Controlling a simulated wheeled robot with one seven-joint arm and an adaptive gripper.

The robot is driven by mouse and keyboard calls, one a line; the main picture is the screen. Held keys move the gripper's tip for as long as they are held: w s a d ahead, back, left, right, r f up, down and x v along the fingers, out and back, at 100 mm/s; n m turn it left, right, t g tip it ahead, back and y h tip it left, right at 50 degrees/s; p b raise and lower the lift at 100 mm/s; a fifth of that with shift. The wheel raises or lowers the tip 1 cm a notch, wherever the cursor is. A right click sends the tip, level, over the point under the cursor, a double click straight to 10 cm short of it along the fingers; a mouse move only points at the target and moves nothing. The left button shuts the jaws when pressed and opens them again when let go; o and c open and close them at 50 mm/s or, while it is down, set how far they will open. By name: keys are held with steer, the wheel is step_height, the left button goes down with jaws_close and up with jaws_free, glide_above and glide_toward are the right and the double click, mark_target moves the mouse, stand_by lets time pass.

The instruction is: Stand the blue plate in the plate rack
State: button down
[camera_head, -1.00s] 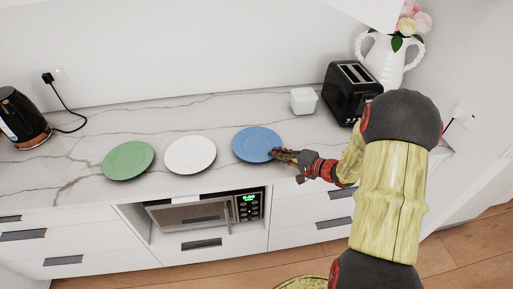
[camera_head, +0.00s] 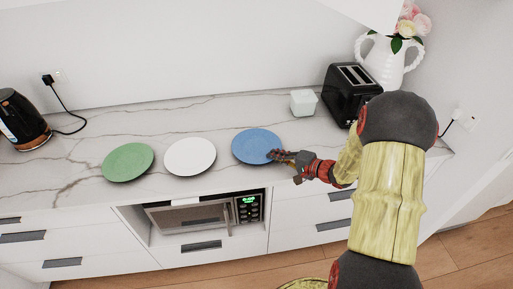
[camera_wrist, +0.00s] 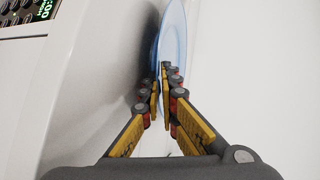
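The blue plate (camera_head: 257,146) lies on the marble counter, the rightmost of three plates. My gripper (camera_head: 277,156) is at the plate's right front rim. In the wrist view, the blue plate (camera_wrist: 173,35) shows nearly edge-on, and its rim runs between the fingertips of my gripper (camera_wrist: 166,88). The fingers are close together, one on each face of the rim. The fingertips hide a small part of the rim. No plate rack is visible in either view.
A white plate (camera_head: 190,156) and a green plate (camera_head: 128,162) lie to the left. A pale cup-like container (camera_head: 303,102), a black toaster (camera_head: 352,94) and a white vase (camera_head: 391,58) stand behind to the right. A kettle (camera_head: 22,119) is at far left. The counter behind the plates is clear.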

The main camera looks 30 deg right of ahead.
stand_by(0.3)
steer(key=shift+r, duration=0.5)
step_height(320, 180, up, 2)
steer(key=shift+r+p, duration=0.15)
steer(key=shift+p, duration=0.5)
steer(key=s+d+r+p, duration=0.2)
steer(key=s+r+p, duration=0.1)
steer(key=s+r, duration=0.6)
steer(key=shift+s+d+r, duration=0.25)
steer(key=shift+s+r, duration=0.15)
steer(key=shift+s, duration=2)
